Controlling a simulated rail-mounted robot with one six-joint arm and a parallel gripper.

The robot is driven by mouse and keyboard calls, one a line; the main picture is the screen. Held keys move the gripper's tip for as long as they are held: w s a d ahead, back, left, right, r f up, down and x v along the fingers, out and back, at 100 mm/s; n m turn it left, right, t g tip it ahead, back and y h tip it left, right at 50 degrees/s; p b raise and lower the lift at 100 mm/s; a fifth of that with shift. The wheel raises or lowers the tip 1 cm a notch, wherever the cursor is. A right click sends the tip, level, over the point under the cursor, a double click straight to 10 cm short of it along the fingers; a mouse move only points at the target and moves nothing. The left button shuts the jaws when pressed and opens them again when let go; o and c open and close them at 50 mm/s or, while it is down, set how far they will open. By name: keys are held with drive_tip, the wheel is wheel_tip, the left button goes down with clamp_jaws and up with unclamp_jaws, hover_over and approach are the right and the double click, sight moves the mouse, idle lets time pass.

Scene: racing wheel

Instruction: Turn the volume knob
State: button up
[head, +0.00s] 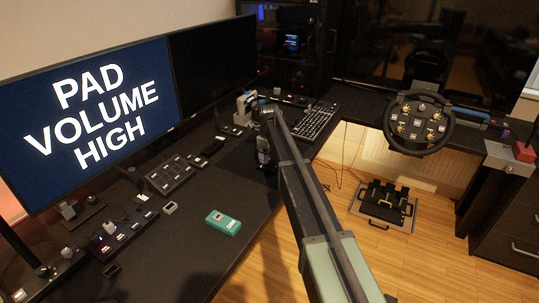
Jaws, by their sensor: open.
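A screen (95,122) at the left reads "PAD VOLUME HIGH" in white on blue. A dark control box (128,228) with lit buttons lies on the desk below it, and a light grey knob (110,228) stands up near its left part. I cannot tell for sure whether this is the volume knob. My arm reaches in from the bottom right across the desk. My gripper (262,112) is small at its far end, open, over the back of the desk and well away from that box. Its fingers are hard to make out against the items there.
A button pad (172,174), a teal device (223,222) and a small grey box (170,208) lie on the dark desk. A keyboard (313,121) is at the back. A racing wheel (418,122) and pedals (384,204) are at the right. The desk's front left is mostly clear.

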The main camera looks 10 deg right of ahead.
sight(270, 157)
wheel_tip(270, 157, up, 10)
drive_tip(key=p, duration=0.9)
